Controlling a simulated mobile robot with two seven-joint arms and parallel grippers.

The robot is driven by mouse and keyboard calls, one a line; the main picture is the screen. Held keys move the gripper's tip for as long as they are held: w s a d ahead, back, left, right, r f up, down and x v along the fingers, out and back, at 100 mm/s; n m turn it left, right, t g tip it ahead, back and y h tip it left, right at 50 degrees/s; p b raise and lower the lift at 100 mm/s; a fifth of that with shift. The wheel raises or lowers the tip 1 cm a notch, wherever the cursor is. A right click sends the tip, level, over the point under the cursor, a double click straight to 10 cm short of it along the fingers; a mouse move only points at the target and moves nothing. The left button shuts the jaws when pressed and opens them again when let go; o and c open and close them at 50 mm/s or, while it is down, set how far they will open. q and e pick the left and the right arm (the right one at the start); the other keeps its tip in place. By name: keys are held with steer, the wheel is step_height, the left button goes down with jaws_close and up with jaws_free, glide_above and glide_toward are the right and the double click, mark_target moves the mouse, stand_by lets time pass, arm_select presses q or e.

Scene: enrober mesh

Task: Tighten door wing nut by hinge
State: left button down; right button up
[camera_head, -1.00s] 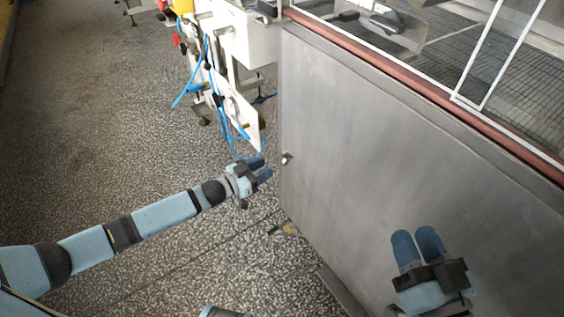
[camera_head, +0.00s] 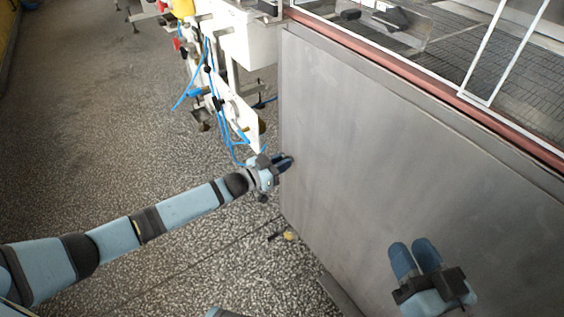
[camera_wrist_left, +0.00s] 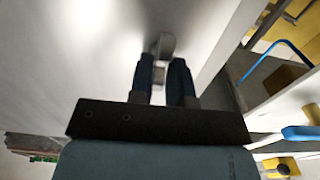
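The wing nut (camera_wrist_left: 166,42) is a small grey metal piece on the steel door panel (camera_head: 390,150), near its left edge. In the left wrist view it shows at and just beyond my fingertips, with part of it in the gap between them. My left gripper (camera_head: 287,162) is at the panel's left edge and hides the nut in the head view. In the left wrist view the left gripper (camera_wrist_left: 162,65) has its fingers apart, one on each side of the nut; contact cannot be told. My right gripper (camera_head: 412,246) is empty in front of the panel, with a narrow gap between its fingers.
A white machine frame (camera_head: 230,95) with blue hoses stands behind my left gripper. A red-brown rail (camera_head: 430,80) and a mesh belt (camera_head: 500,75) run above the panel. A small item (camera_head: 288,236) lies on the speckled floor. The floor at left is clear.

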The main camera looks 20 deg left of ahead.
steer(key=shift+r, duration=0.15)
arm_select(q)
steer(key=shift+s+d+f+m+p, duration=0.1)
steer(key=shift+m+p, duration=0.25)
steer(key=shift+m, duration=2.15)
steer(key=shift+s+d+f+m+p, duration=0.1)
steer(key=shift+m+p, duration=0.3)
steer(key=shift+m, duration=2.1)
steer(key=shift+d+f+m+p, duration=0.1)
steer(key=shift+m+p, duration=0.25)
steer(key=shift+m, duration=2.15)
arm_select(e)
steer(key=shift+d+r+t, duration=0.1)
steer(key=shift+r+t, duration=0.6)
steer(key=shift+r, duration=0.85)
arm_select(q)
steer(key=shift+m, duration=0.9)
arm_select(e)
steer(key=shift+s+f, duration=0.1)
steer(key=shift+f, duration=0.3)
arm_select(q)
steer(key=shift+m+b, duration=0.3)
steer(key=shift+m, duration=0.4)
arm_select(e)
steer(key=shift+f, duration=0.2)
